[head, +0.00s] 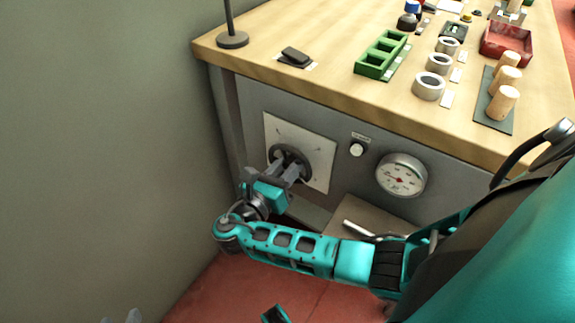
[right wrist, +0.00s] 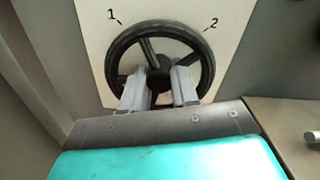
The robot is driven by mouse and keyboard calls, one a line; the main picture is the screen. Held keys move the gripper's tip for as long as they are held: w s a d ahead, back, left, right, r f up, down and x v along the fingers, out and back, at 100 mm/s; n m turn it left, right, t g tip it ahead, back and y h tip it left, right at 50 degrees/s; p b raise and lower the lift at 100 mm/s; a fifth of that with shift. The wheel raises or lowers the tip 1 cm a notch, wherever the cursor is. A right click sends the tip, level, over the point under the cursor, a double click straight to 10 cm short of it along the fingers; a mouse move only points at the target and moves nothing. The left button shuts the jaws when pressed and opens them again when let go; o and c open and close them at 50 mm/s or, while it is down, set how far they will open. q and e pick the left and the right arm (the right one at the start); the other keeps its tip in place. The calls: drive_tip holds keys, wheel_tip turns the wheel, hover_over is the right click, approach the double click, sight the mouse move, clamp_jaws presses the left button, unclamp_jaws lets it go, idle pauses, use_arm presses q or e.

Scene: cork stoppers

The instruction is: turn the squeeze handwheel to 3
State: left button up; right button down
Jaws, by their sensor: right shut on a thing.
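The squeeze handwheel (head: 290,149) is a dark round wheel on a pale plate (head: 321,163) on the bench's grey front. In the right wrist view the wheel (right wrist: 160,28) shows spokes, a dark hub and the printed marks 1 and 2. The 3 cannot be made out, and no clear pointer shows. My right gripper (head: 287,172) reaches the wheel from the front. In the wrist view its two fingers (right wrist: 159,89) are shut on the wheel's middle, either side of the hub. Small grey tips at the head view's bottom left may be my left gripper (head: 122,317).
A round gauge (head: 401,175) and a small knob (head: 357,149) sit right of the plate. Below is a ledge with a light bar (head: 372,231). The wooden benchtop (head: 330,88) above holds a green rack (head: 381,54), rings and corks. A wall stands close at left.

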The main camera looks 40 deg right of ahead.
drive_tip(key=shift+r+m+p, duration=0.1)
drive_tip(key=shift+m+p, duration=0.4)
drive_tip(key=shift+m, duration=0.4)
use_arm(q)
drive_tip(key=shift+r, duration=0.55)
use_arm(e)
drive_tip(key=shift+m, duration=0.8)
drive_tip(key=c, duration=1.1)
unclamp_jaws()
drive_tip(key=shift+c, duration=0.2)
